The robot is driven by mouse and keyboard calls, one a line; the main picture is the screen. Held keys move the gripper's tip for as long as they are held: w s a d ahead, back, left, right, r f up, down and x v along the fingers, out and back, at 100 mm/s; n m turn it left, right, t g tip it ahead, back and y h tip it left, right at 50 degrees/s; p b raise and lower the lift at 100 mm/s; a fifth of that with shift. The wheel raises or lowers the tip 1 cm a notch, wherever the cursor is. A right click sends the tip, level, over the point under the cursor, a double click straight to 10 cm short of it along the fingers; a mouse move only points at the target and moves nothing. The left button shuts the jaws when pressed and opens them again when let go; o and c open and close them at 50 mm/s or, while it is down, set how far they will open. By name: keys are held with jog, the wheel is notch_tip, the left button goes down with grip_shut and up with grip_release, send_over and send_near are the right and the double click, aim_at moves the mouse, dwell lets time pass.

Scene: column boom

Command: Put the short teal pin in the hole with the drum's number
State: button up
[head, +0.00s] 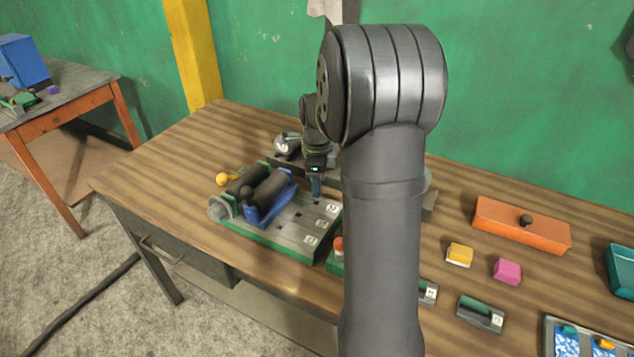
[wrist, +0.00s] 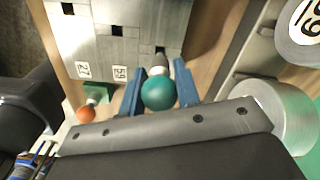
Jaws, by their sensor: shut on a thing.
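My gripper (wrist: 159,70) has its blue fingers shut on the teal pin (wrist: 158,94), which has a round teal head and a grey shaft. The shaft points at the edge of the grey hole board (wrist: 140,14), by a dark hole; I cannot tell whether its tip is inside. The board has several square holes, with labels reading 27 and 59 along this edge. In the head view my gripper (head: 316,187) is over the board's far end (head: 290,222).
An orange-headed pin (wrist: 86,114) stands in a green holder beside the board. A silver cylinder (wrist: 280,112) is close to the right finger. An orange box (head: 500,226) and small blocks lie at right.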

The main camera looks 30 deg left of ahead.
jog(key=shift+f, duration=0.35)
jog(key=shift+f, duration=0.4)
jog(key=shift+f, duration=0.35)
dwell(0.3)
jog(key=shift+f, duration=0.35)
jog(key=shift+f, duration=0.15)
jog(key=o, duration=1)
jog(key=shift+o, duration=0.2)
